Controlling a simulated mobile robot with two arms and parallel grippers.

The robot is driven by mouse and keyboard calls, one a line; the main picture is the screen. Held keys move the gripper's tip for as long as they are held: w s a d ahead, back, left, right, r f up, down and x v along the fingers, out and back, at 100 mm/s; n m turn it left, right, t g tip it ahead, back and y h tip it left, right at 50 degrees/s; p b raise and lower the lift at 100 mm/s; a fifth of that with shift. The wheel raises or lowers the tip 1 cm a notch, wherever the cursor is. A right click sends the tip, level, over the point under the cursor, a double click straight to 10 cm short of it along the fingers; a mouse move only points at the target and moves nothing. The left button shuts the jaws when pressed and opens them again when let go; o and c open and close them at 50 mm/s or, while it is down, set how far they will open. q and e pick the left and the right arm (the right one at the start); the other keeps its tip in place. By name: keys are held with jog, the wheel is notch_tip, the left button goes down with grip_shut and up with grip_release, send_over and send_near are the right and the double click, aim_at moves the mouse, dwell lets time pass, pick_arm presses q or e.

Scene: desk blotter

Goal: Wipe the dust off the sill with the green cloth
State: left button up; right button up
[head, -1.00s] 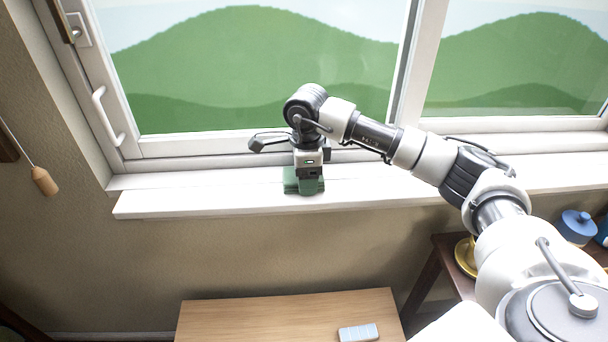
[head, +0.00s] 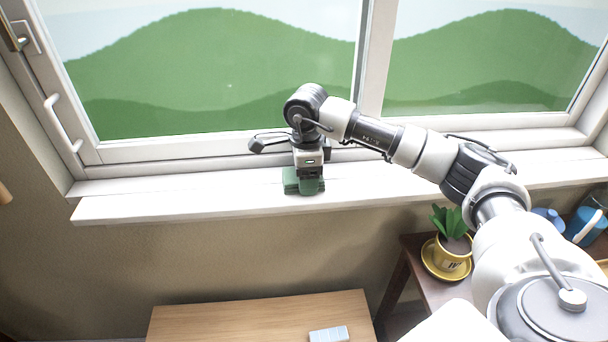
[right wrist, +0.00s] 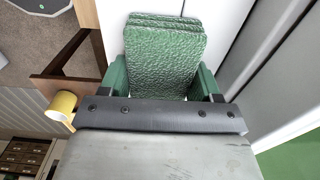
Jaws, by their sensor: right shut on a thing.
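The white sill (head: 180,205) runs along the foot of the window in the head view. My right gripper (head: 308,174) points down over it and is shut on the green cloth (head: 292,187). The cloth is folded into a thick pad and appears to rest on the sill near its front edge. In the right wrist view the textured green cloth (right wrist: 160,62) fills the space between the fingers, with white sill (right wrist: 222,20) beside it. I cannot make out dust on the sill. My left gripper is not in view.
The window frame with its handle (head: 62,122) stands behind the sill. Below are a wooden table (head: 235,322) with a pale blue object (head: 328,334), and a dark side table (head: 408,262) with a yellow potted plant (head: 452,264) and a blue jug (head: 583,226). The sill left of the cloth is clear.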

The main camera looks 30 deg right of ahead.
jog(key=shift+s+d, duration=0.15)
jog(key=shift+d, duration=0.2)
notch_tip(320, 180, up, 5)
jog(key=p, duration=0.3)
jog(key=shift+d+r+p, duration=0.1)
jog(key=shift+r+p, duration=0.4)
jog(key=shift+r, duration=0.2)
jog(key=shift+r+p, duration=0.55)
jog(key=shift+r, duration=0.35)
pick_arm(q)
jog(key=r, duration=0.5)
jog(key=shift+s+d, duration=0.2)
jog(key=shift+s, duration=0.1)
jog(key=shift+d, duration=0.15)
